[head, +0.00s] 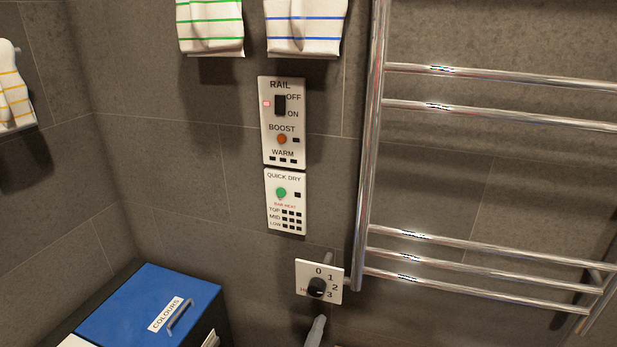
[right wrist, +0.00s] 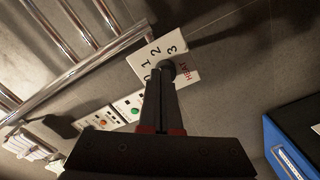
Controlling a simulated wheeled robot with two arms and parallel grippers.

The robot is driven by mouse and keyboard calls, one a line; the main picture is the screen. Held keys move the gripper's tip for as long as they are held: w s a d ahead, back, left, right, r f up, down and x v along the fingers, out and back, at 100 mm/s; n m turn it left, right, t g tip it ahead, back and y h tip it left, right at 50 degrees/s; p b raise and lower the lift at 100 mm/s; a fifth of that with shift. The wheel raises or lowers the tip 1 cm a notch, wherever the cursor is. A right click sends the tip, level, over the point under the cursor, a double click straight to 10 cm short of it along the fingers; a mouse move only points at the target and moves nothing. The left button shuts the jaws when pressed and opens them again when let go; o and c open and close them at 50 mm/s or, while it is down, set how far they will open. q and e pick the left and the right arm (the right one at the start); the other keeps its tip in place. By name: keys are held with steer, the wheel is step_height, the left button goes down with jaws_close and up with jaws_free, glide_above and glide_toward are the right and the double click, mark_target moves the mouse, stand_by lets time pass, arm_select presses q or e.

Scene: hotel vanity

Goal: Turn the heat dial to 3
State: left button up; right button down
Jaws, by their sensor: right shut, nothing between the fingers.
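The heat dial (head: 316,288) is a black round knob on a white plate (head: 305,267) marked 0, 1, 2, 3, low on the grey tiled wall. Which number the knob points to is too small to tell. My right gripper (head: 320,321) shows only in part at the bottom edge, just below the plate. In the right wrist view my right gripper (right wrist: 160,75) is shut and empty, its tips overlapping the lower edge of the dial (right wrist: 167,69). I cannot tell whether they touch it. The fingers hide part of the plate there. My left gripper is not in view.
Above the dial are a quick-dry panel (head: 272,222) and a rail switch panel (head: 270,153). A chrome towel rail (head: 367,180) stands close on the right. A blue-lidded box (head: 150,290) labelled COLOURS is at lower left. Striped towels (head: 305,45) hang above.

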mark_target(317, 288)
steer(key=shift+n, duration=0.4)
steer(key=shift+p+x, duration=0.45)
steer(key=shift+x, duration=2.95)
steer(key=shift+a+r, duration=0.1)
steer(key=shift+a, duration=0.1)
